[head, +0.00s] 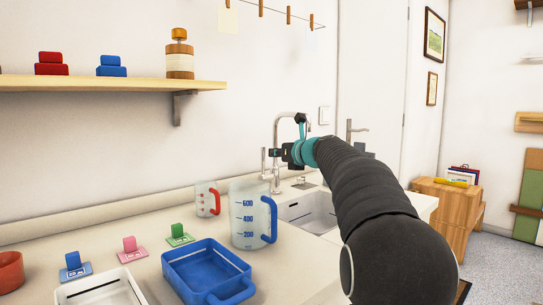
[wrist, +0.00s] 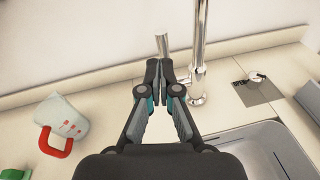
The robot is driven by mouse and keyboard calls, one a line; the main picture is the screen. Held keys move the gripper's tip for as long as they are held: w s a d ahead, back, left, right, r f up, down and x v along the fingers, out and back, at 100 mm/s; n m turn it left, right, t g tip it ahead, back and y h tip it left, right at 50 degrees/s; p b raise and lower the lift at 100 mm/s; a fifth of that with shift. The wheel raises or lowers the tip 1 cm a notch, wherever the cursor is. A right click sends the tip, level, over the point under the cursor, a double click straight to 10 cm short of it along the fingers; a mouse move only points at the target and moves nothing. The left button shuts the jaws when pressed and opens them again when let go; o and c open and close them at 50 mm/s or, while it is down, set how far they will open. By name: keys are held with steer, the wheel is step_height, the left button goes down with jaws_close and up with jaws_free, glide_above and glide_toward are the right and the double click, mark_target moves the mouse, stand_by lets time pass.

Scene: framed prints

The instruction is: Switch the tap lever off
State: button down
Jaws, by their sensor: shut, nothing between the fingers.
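The chrome tap (head: 277,178) stands behind the sink, with its spout curving over at the top. In the wrist view its column (wrist: 200,45) rises just right of my fingertips. A short steel lever (wrist: 161,45) stands up left of the column, right beyond my fingertips; it also shows in the head view (head: 263,160). My gripper (wrist: 161,70) is shut and empty, its tips close together. The fingers hide the lever's lower part, and I cannot tell whether they touch it. In the head view my gripper (head: 287,155) is beside the tap column, partly hidden by my arm.
The sink basin (head: 308,212) lies below my arm. A measuring jug (head: 246,218), a red-handled cup (head: 205,199) and a blue tray (head: 190,263) stand on the counter to the left. A square plate with a knob (wrist: 257,78) is right of the tap. A shelf (head: 120,85) hangs above.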

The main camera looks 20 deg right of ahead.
steer(key=s+d+r, duration=0.1)
steer(key=s+r, duration=0.5)
steer(key=shift+r, duration=0.4)
steer(key=shift+d, duration=0.1)
